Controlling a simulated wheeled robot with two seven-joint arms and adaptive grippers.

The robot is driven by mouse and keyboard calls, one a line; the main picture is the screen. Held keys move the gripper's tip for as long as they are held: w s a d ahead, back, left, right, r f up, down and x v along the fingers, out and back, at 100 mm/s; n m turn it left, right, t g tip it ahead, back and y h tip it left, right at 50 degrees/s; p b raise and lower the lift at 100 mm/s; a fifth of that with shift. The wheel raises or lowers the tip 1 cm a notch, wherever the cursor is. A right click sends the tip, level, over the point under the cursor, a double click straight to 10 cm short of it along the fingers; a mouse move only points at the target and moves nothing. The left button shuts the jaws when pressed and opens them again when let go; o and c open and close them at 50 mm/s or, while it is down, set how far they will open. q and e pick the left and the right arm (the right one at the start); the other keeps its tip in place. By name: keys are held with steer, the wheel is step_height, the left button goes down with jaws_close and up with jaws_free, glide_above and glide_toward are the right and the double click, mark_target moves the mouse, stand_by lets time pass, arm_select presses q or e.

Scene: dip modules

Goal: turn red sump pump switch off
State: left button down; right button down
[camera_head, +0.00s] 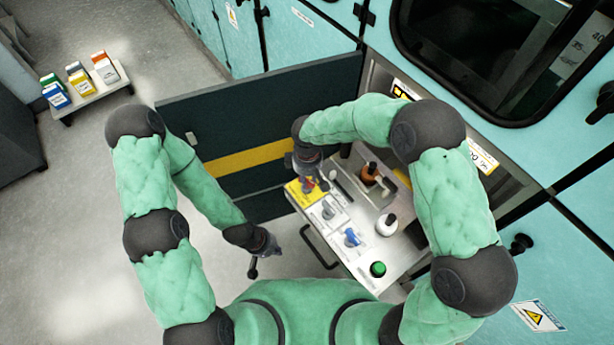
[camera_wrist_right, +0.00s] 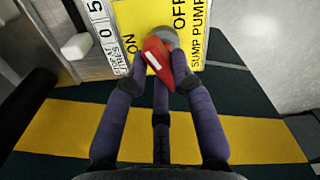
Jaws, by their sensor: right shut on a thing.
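The red sump pump switch (camera_wrist_right: 158,62) is a red knob with a white mark on a grey round base. It sits on a yellow plate (camera_wrist_right: 187,52) lettered ON, OFF and SUMP PUMP. In the wrist view the knob slants between the fingers of my right gripper (camera_wrist_right: 160,72), which is shut on it. In the head view my right gripper (camera_head: 308,172) is over the yellow plate (camera_head: 298,193) at the panel's far left corner, hiding most of the knob. My left gripper (camera_head: 263,257) hangs empty left of the panel, its fingers apart.
The pale panel (camera_head: 350,265) also carries grey and blue switches (camera_head: 351,237), an orange-brown bottle (camera_head: 370,172), a white bottle (camera_head: 387,224) and a green knob (camera_head: 378,269). A dark open door (camera_head: 260,115) stands behind. A small table (camera_head: 92,96) with cartons is far left.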

steer(key=m, duration=0.4)
steer(key=shift+m, duration=0.4)
stand_by(0.4)
steer(key=c, duration=1)
jaws_free()
steer(key=shift+c, duration=0.2)
step_height(320, 180, up, 12)
